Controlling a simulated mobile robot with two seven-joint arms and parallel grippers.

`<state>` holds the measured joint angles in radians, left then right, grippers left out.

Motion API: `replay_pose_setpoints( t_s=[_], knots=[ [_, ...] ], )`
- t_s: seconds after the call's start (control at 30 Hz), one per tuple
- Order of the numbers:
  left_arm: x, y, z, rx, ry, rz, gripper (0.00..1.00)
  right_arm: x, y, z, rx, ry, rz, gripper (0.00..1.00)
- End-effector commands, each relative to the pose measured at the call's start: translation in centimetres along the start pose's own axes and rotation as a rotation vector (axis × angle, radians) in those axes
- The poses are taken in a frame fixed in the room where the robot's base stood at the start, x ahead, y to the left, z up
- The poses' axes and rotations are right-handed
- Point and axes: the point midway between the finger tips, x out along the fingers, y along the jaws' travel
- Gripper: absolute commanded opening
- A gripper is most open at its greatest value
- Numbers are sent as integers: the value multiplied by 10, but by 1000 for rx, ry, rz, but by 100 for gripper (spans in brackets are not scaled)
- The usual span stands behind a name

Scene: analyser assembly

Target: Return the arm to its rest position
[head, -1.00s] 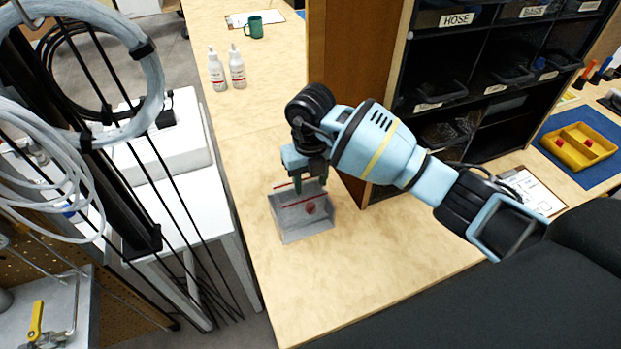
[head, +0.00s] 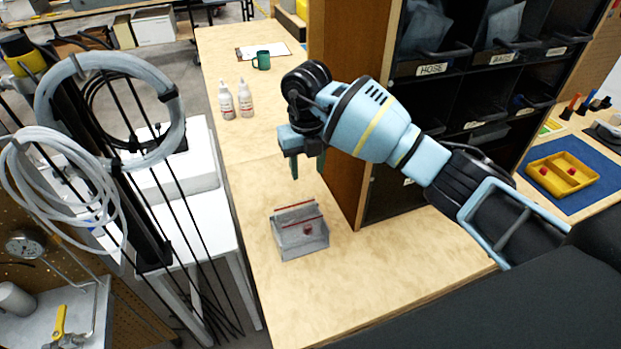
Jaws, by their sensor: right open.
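My right gripper (head: 307,166) is open and empty, its fingers pointing down. It hangs above the wooden bench (head: 290,312), in front of the dark bin shelf. A small grey box (head: 303,243) with red-edged strips stands on the bench below the gripper, clear of its fingers. A red piece (head: 307,229) shows in the grey box. My right arm reaches in from the right edge. My left gripper is not in view.
The bin shelf (head: 392,215) stands close behind my right arm. Two white bottles (head: 236,100) and a green mug (head: 262,60) stand further back. A yellow tray (head: 562,174) lies on a blue mat at right. Hose coils (head: 110,110) hang at left. The front bench is clear.

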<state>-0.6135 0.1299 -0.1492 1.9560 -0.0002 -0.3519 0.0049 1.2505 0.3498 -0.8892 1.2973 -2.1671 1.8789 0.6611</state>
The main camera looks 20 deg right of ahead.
Motion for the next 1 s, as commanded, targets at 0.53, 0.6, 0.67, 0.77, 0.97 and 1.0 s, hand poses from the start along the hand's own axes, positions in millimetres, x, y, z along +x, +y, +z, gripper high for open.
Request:
replay_pose_setpoints(
  t_s=[0.53,0.6,0.67,0.77,0.97,1.0],
  knots=[
    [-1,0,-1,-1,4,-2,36,-4,0,0,-1,3,0,43],
    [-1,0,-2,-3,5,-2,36,-2,3,-1,-5,3,10,43],
    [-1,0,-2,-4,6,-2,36,2,10,-3,-19,1,39,43],
    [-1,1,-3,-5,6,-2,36,15,36,-9,-64,-12,154,43],
    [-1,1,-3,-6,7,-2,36,31,132,-39,-155,-71,621,43],
    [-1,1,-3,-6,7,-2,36,28,150,-46,-154,-86,726,43]
  ],
)
